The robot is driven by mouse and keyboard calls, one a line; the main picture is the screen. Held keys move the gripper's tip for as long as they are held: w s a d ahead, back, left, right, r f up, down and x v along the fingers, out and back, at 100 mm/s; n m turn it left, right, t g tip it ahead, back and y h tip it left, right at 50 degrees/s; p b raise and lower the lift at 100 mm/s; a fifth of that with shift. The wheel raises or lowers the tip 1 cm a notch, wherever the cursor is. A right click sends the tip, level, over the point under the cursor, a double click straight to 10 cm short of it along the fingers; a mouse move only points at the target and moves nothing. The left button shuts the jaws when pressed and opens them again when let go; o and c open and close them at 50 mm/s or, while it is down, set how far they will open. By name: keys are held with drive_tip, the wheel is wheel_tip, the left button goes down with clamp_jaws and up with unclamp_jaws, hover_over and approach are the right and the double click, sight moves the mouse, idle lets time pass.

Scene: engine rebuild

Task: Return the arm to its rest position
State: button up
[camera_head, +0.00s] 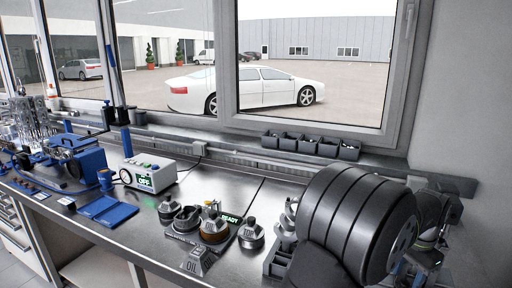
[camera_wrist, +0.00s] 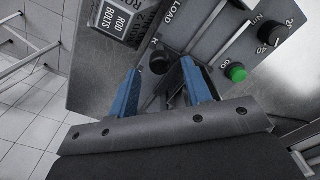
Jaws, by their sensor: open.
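My gripper (camera_wrist: 160,90) shows in the wrist view with its two blue fingers spread apart and nothing between them. It hangs over a grey panel (camera_wrist: 215,40) that has a black knob (camera_wrist: 160,62) near the fingertips and a green button (camera_wrist: 236,72) to the right. I cannot tell whether a finger touches the panel. In the head view my large dark arm (camera_head: 350,215) fills the right side of the bench, and my fingertips are hidden there.
The steel bench (camera_head: 235,180) holds a white control box (camera_head: 150,174), a blue vise (camera_head: 80,160), a blue tray (camera_head: 106,210) and several metal parts. Small dark bins (camera_head: 310,145) line the sill. A box marked "ROD BOLTS" (camera_wrist: 118,18) sits beside the panel. The bench middle is fairly clear.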

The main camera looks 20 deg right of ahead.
drive_tip(key=shift+f, duration=0.9)
drive_tip(key=shift+w+a, duration=0.1)
drive_tip(key=shift+r, duration=0.15)
